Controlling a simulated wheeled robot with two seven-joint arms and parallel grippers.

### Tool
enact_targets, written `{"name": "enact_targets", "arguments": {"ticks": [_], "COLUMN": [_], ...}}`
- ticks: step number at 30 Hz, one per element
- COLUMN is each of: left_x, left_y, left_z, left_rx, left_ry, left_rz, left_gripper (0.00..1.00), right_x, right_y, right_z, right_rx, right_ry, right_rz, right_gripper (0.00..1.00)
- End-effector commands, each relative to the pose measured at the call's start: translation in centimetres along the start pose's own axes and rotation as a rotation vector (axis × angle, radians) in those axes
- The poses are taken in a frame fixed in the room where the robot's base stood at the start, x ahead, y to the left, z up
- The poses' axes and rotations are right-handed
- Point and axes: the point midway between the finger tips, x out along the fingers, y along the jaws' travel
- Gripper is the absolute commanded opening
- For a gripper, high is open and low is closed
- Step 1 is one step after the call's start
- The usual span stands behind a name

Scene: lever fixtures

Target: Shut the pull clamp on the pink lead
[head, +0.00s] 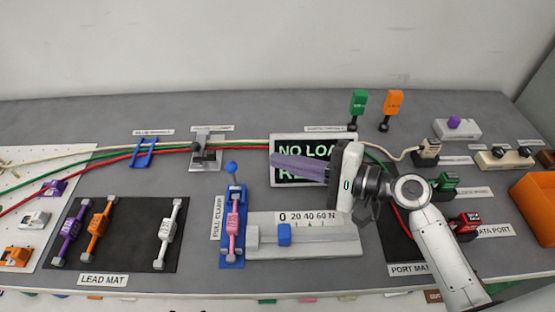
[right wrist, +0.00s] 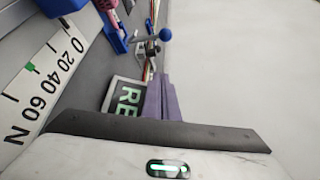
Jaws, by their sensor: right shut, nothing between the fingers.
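The blue pull clamp (head: 221,252) stands at the middle front of the table, with its label on its left. Its lever ends in a blue ball knob (head: 232,168) at the far end; the knob also shows in the right wrist view (right wrist: 165,34), sticking out from the clamp. The pink lead (head: 235,225) lies lengthwise in the clamp. My right gripper (head: 277,164) has purple fingers, shut and empty. They point left toward the knob, with a gap between, above the NO LOAD display (head: 285,179). My left gripper is not in view.
A grey force gauge with a blue slider (head: 284,234) stands right of the clamp. The lead mat (head: 132,250) with purple, orange and white leads lies left. Cables and a grey clamp (head: 207,152) run behind. Ports and an orange bin (head: 536,205) are right.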

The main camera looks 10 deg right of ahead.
Motion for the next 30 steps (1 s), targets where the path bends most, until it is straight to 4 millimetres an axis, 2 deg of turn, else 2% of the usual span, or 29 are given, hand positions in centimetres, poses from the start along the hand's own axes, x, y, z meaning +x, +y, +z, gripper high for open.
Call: {"name": "enact_targets", "arguments": {"ticks": [11,18,30], "left_x": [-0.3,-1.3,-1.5], "left_y": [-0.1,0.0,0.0], "left_z": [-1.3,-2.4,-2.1], "left_rx": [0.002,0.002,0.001], "left_ry": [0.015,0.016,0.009], "left_rz": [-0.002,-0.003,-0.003], "left_gripper": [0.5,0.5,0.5], "right_x": [8.1,6.9,6.7], "right_y": [-0.2,-0.1,0.0], "right_z": [0.1,3.2,3.8], "right_rx": [0.002,0.001,0.0], "right_ry": [-0.003,-0.001,0.0], "right_rz": [-0.002,0.001,0.001], "right_gripper": [0.0,0.0,0.0]}}
